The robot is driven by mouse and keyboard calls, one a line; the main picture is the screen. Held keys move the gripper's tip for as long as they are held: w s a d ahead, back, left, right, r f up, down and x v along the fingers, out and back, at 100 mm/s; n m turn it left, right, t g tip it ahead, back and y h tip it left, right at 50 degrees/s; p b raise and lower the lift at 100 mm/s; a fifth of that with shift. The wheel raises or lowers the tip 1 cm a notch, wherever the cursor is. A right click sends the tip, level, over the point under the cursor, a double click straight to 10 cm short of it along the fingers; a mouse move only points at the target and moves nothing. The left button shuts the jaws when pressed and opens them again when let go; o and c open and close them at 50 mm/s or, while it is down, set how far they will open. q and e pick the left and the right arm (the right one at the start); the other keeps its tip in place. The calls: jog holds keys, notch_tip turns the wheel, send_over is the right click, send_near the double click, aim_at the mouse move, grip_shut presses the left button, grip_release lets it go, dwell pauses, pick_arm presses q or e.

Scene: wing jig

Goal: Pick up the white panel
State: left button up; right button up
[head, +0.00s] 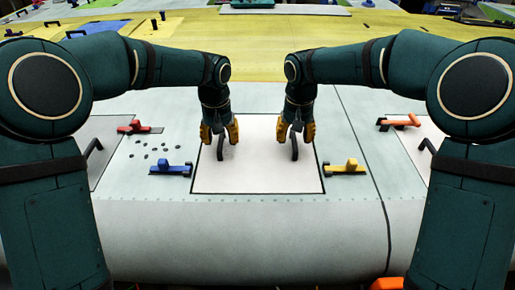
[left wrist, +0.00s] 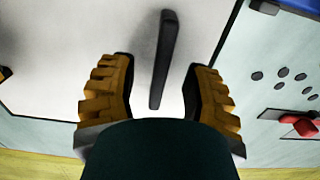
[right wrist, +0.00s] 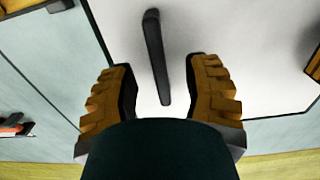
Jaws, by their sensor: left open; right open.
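The white panel (head: 257,172) lies flat in the wing surface at the centre of the head view, with two dark upright handles. My left gripper (head: 220,136) is open above the panel's left handle (head: 220,147). In the left wrist view that handle (left wrist: 163,60) runs between the open yellow fingers (left wrist: 157,95). My right gripper (head: 296,134) is open at the panel's right handle (head: 294,147). In the right wrist view that handle (right wrist: 157,55) also runs between the open fingers (right wrist: 160,95). I cannot tell whether any finger touches a handle.
A blue clamp (head: 170,169) sits at the panel's left edge and a yellow clamp (head: 345,168) at its right edge. A red clamp (head: 134,127) and several small dark pieces (head: 152,152) are farther left. An orange clamp (head: 399,122) is at the right.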

pick_arm(q)
jog(key=shift+f, duration=0.85)
pick_arm(e)
jog(key=shift+f, duration=0.85)
pick_arm(q)
grip_shut()
pick_arm(e)
grip_shut()
